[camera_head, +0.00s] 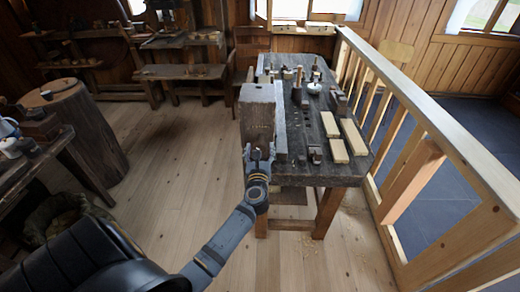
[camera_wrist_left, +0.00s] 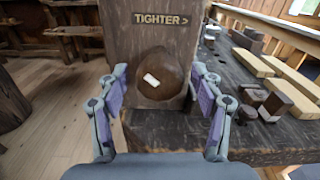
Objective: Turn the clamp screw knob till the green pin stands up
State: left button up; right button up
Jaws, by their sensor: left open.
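The clamp's wooden block (camera_head: 257,108) stands at the near left end of the workbench. In the left wrist view its front face carries the raised word "TIGHTER >" (camera_wrist_left: 162,19). Below the word is the round dark brown clamp screw knob (camera_wrist_left: 160,84) with a white mark tilted slightly down to the right. My left gripper (camera_head: 259,152) is open in front of the block, with one finger on each side of the knob and visible gaps between them. In the head view the gripper covers the knob. I cannot make out a green pin. My right gripper is not in view.
The workbench (camera_head: 335,172) holds pale wooden boards (camera_head: 353,136), small dark blocks (camera_head: 315,154) and several turned pieces. A wooden railing (camera_head: 430,115) runs along its right side. A tree-stump block (camera_head: 95,125) stands at the left. The floor left of the bench is clear.

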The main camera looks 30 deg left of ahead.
pick_arm(q)
jog(key=c, duration=1.1)
jog(key=shift+c, duration=0.2)
